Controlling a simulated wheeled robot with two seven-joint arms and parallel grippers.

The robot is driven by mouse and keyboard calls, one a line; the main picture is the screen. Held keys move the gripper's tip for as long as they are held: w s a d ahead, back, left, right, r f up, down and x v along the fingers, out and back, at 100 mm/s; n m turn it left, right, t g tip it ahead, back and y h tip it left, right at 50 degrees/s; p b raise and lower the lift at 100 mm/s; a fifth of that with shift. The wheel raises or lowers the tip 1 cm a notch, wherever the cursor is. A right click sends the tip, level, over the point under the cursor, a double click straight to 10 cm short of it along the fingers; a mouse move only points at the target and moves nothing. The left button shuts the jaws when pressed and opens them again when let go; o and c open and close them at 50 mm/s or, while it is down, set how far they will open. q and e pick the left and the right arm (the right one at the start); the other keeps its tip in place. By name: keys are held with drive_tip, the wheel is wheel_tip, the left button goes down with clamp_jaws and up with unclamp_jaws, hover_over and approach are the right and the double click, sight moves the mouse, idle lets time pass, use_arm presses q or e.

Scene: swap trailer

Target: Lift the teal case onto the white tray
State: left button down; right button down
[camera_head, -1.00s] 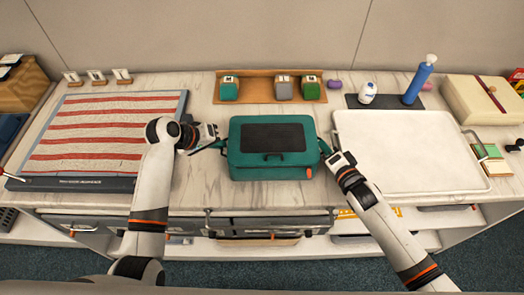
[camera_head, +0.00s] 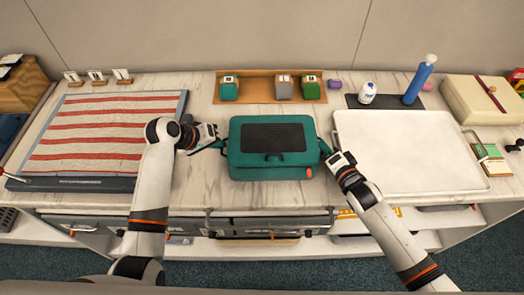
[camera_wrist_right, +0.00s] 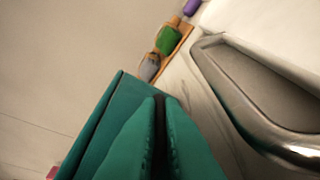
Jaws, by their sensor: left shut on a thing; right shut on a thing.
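The teal case (camera_head: 240,165) with a dark panel on its lid is in the middle of the counter in the head view, left of the white tray (camera_head: 425,150). I cannot tell whether it touches the counter. My left gripper (camera_head: 218,146) is shut on the left side of the case. My right gripper (camera_head: 328,155) is shut on its right side, near the tray's left edge. In the right wrist view the teal case (camera_wrist_right: 92,125) fills the lower middle, and the tray's rim (camera_wrist_right: 245,105) shows at right. The tray is empty.
A striped mat (camera_head: 100,135) lies on the left. A wooden rack (camera_head: 257,97) with teal, grey and green blocks stands behind the case. A dark mat with a white bottle (camera_head: 367,93) and a blue bottle (camera_head: 418,84) lies behind the tray. A tan box (camera_head: 482,100) is at back right.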

use_arm(q)
drive_tip(key=shift+r, duration=0.15)
use_arm(e)
drive_tip(key=shift+r, duration=0.15)
